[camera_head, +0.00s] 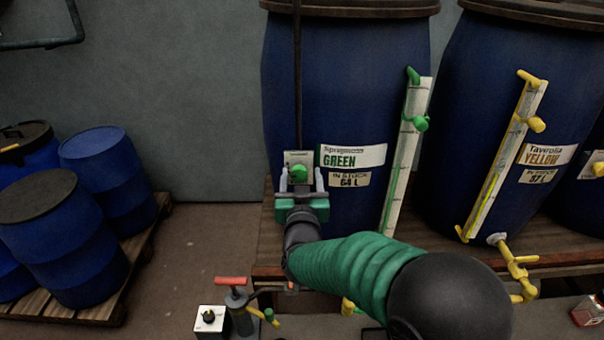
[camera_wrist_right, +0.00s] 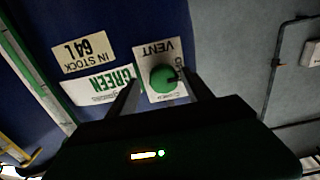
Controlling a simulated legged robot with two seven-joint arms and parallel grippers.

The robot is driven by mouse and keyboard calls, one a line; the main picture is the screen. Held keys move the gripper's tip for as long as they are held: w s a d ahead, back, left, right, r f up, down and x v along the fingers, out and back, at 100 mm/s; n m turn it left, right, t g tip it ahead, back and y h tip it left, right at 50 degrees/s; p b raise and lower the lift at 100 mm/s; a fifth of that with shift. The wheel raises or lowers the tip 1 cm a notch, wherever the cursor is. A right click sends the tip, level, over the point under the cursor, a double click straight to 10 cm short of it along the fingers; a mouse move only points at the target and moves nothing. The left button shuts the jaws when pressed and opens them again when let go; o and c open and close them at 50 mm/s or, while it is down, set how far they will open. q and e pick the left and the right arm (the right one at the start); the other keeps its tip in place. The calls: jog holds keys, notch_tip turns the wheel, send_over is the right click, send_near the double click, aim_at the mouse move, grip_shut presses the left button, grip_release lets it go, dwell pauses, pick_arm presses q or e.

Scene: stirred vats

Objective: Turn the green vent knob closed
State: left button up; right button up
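The round green vent knob (camera_head: 299,174) sits on a small pale plate on the front of the blue vat labelled GREEN. In the right wrist view the knob (camera_wrist_right: 163,78) shows on its white plate marked VENT, with a dark mark at its right edge. My right gripper (camera_head: 301,182) is in front of the knob, its two fingers apart, one on each side. In the right wrist view the fingers of the right gripper (camera_wrist_right: 163,95) are open, with gaps between them and the knob. My left gripper is not in view.
A white level gauge with green fittings (camera_head: 407,150) runs down the green vat's right side. A yellow-fitted vat (camera_head: 480,90) stands to the right. Blue drums (camera_head: 100,150) stand on a pallet at left. A pump with a red handle (camera_head: 238,300) stands below.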

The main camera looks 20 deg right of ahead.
jog(key=shift+a, duration=0.3)
jog(key=shift+c, duration=0.9)
jog(key=shift+w+a, duration=0.15)
jog(key=shift+a, duration=0.1)
jog(key=c, duration=0.5)
jog(key=shift+d+f, duration=0.1)
jog(key=shift+d, duration=0.25)
grip_shut()
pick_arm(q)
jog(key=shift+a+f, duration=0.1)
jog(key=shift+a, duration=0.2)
pick_arm(e)
jog(key=shift+a, duration=0.1)
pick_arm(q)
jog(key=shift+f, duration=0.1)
